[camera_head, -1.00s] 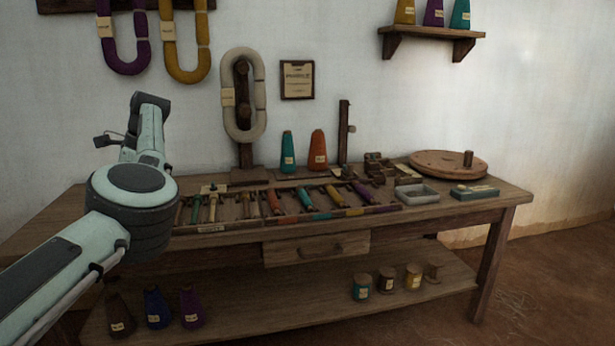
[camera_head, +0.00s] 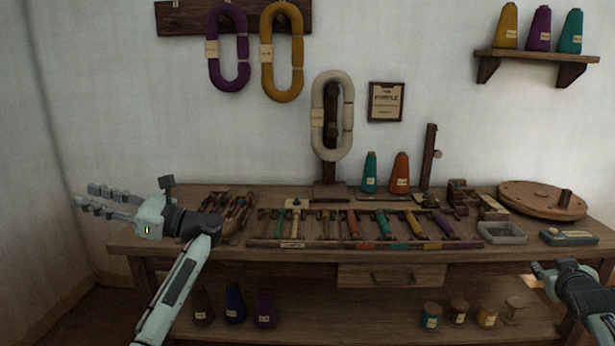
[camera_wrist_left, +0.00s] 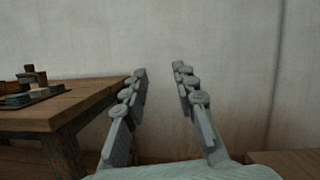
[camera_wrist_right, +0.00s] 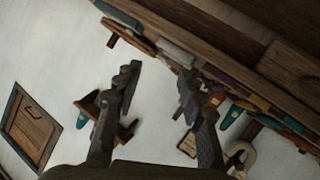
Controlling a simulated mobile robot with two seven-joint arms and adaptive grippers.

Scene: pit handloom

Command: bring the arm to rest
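My left gripper (camera_head: 108,203) is at the left of the head view, just off the left end of the wooden workbench (camera_head: 300,256), pointing left. In the left wrist view its two fingers (camera_wrist_left: 158,76) are spread apart with nothing between them. My right gripper (camera_head: 545,276) is at the lower right of the head view, in front of the bench's right end. In the right wrist view its fingers (camera_wrist_right: 158,90) are apart and empty, with the wall behind them.
Yarn cones (camera_head: 401,172) stand behind. A wall shelf (camera_head: 537,61) hangs at upper right. Bare wall and floor lie left of the bench.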

